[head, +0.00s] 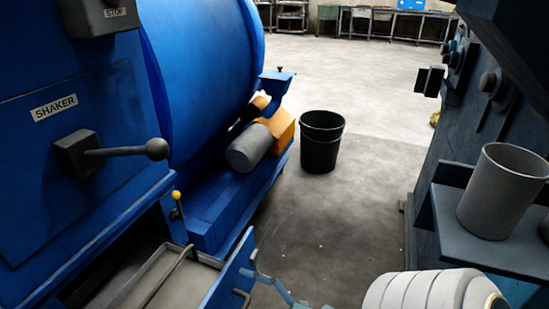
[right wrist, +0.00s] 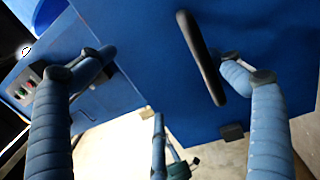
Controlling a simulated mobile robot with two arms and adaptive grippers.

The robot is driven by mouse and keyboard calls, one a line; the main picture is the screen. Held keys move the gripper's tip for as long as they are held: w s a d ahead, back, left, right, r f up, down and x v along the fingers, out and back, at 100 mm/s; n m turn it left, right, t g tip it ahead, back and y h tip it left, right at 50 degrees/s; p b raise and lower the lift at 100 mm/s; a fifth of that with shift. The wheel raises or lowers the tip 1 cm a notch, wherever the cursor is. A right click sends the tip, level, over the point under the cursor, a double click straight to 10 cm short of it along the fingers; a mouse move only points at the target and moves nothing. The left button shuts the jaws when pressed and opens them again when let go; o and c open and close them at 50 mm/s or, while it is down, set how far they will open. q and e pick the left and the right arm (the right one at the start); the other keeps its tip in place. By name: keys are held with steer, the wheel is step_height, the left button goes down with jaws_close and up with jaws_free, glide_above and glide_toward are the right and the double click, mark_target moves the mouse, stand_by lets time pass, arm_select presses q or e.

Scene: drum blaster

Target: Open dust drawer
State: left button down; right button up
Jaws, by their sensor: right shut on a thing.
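The dust drawer (head: 228,280) is at the bottom left of the head view, under the blue drum machine. It stands out from the machine, and part of its pale inside (head: 140,278) shows. A dark handle (head: 242,298) is on its blue front; the handle also shows in the right wrist view (right wrist: 200,58). My right gripper (head: 280,292) is at the drawer front, shut on the handle. Its jointed blue fingers (right wrist: 158,115) fill much of the wrist view, and the exact contact is unclear. My left gripper is not in view.
The machine's blue body (head: 215,80) and the shaker lever (head: 125,151) are above the drawer. A yellow-knobbed lever (head: 177,203) stands beside it. A black bin (head: 321,142) is on the floor. Bare floor (head: 330,225) lies to the right.

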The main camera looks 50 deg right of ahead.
steer(key=shift+r+v, duration=0.2)
steer(key=shift+v, duration=0.9)
steer(key=shift+r+v, duration=0.25)
steer(key=shift+v, duration=0.8)
steer(key=c, duration=0.3)
steer(key=shift+v, duration=1.5)
steer(key=shift+c, duration=1.1)
steer(key=shift+s+d+f, duration=0.3)
steer(key=shift+s, duration=0.15)
steer(key=shift+c, duration=0.3)
steer(key=shift+v, duration=1)
steer(key=shift+c, duration=0.3)
steer(key=shift+s, duration=0.15)
steer(key=c, duration=0.3)
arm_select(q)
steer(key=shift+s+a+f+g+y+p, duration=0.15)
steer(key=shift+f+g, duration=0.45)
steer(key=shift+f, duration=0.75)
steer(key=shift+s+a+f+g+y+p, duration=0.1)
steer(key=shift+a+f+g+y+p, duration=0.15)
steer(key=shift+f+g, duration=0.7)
arm_select(e)
steer(key=shift+a+f, duration=0.1)
steer(key=shift+f, duration=0.2)
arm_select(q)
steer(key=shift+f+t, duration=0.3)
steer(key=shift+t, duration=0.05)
